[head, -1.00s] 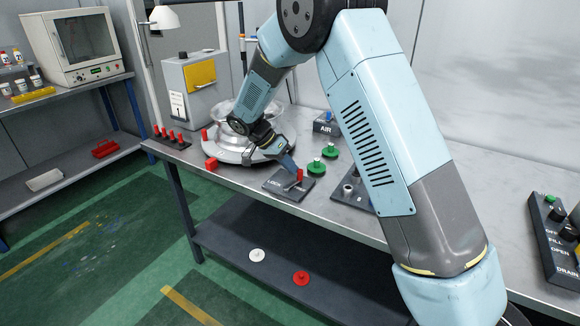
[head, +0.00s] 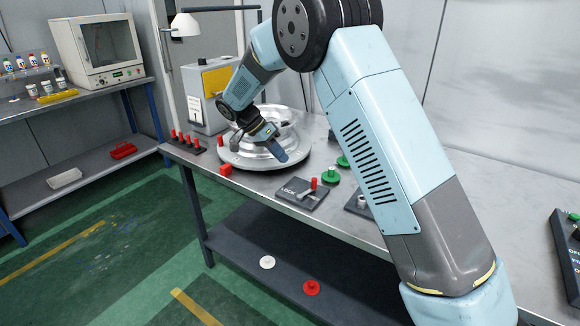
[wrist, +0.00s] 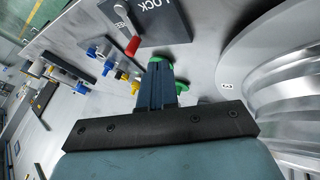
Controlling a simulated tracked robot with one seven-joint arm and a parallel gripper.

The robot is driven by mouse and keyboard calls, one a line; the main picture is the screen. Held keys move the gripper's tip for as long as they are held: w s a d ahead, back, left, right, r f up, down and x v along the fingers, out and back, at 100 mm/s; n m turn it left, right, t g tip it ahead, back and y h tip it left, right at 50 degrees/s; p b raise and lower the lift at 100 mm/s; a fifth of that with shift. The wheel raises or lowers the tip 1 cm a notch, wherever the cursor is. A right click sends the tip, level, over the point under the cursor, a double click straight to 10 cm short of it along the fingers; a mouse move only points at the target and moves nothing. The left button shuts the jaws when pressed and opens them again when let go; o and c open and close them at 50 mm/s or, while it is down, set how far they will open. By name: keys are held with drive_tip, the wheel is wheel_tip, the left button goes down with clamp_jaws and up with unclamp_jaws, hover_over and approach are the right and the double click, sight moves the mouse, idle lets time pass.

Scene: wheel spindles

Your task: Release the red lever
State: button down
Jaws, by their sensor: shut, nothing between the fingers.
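The red lever (head: 314,184) stands on a dark base plate (head: 288,192) marked LOCK, near the front edge of the metal bench. In the wrist view its red handle (wrist: 132,46) sits on a grey arm pivoting on the plate (wrist: 170,25). My gripper (head: 281,157) is up and to the left of the lever, in front of the silver wheel, apart from the lever. Its fingers (wrist: 163,75) are together and empty in the wrist view, pointing toward the plate side.
The silver wheel (head: 240,158) on its round base fills the bench behind my gripper. Green knobs (head: 331,175) stand right of the lever plate.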

drive_tip(key=shift+v, duration=1.35)
